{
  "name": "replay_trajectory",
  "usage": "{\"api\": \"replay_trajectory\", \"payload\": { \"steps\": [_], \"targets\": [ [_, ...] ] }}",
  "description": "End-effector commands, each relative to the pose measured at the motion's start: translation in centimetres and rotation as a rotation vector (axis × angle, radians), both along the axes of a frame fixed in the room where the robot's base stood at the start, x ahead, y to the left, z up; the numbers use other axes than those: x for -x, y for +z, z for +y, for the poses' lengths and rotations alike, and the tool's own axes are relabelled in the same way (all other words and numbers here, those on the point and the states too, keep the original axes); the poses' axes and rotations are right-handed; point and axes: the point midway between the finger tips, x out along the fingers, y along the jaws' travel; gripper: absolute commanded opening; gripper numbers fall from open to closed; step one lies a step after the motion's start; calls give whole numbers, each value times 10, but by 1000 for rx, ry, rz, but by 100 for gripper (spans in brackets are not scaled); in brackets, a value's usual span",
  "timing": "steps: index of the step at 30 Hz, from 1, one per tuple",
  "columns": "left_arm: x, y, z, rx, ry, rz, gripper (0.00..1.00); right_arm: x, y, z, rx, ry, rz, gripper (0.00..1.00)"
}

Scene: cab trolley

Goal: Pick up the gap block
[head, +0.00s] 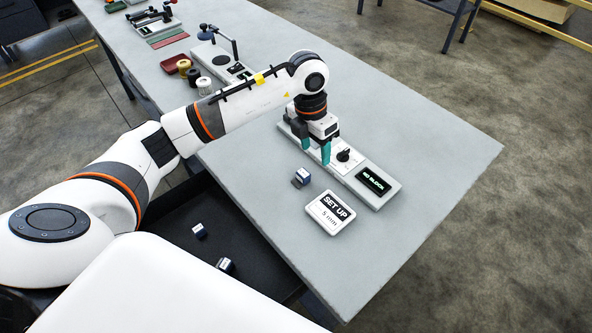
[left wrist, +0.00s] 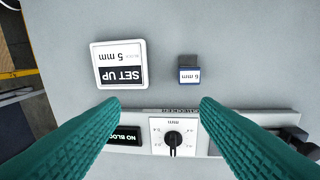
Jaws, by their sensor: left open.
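A small blue-and-white gap block (head: 302,176) stands on the grey table, between the checker and the table's near edge. In the left wrist view the block (left wrist: 189,74) shows a white label with small upside-down print. My left gripper (head: 314,150) is open and empty, with its teal fingers pointing down over the checker. In the left wrist view the block lies above the gap between the fingertips (left wrist: 160,105), right of centre, apart from both fingers. A white sign (head: 331,213) reading "SET UP 5 mm" lies next to the block. My right gripper is not in view.
The checker (head: 389,196) has a dial (head: 344,155) and a display reading "NO BLOCK". Two similar blocks (head: 199,230) (head: 225,265) lie in a dark tray (head: 178,212) below the table edge. A small stand (head: 222,66) and spools are farther back. The table's right side is clear.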

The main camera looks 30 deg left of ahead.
Motion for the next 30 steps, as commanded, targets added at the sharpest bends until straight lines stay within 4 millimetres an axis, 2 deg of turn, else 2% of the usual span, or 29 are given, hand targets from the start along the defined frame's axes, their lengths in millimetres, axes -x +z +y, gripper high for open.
{"api": "replay_trajectory", "payload": {
  "steps": [1, 3, 6, 15, 22, 26, 30],
  "targets": [
    [-2, 4, 15, -60, 18, 8, 56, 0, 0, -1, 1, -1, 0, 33],
    [-2, 5, 26, -110, 35, 19, 56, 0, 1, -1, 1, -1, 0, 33],
    [-2, -4, 32, -135, 42, 29, 56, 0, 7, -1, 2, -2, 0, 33],
    [-2, -52, 31, -131, 41, 28, 56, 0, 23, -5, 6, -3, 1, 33],
    [-2, -69, 31, -130, 40, 28, 56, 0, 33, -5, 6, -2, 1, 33],
    [-4, -89, 31, -129, 41, 31, 56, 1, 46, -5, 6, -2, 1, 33],
    [-5, -108, 31, -129, 41, 25, 56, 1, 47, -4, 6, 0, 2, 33]
  ]
}}
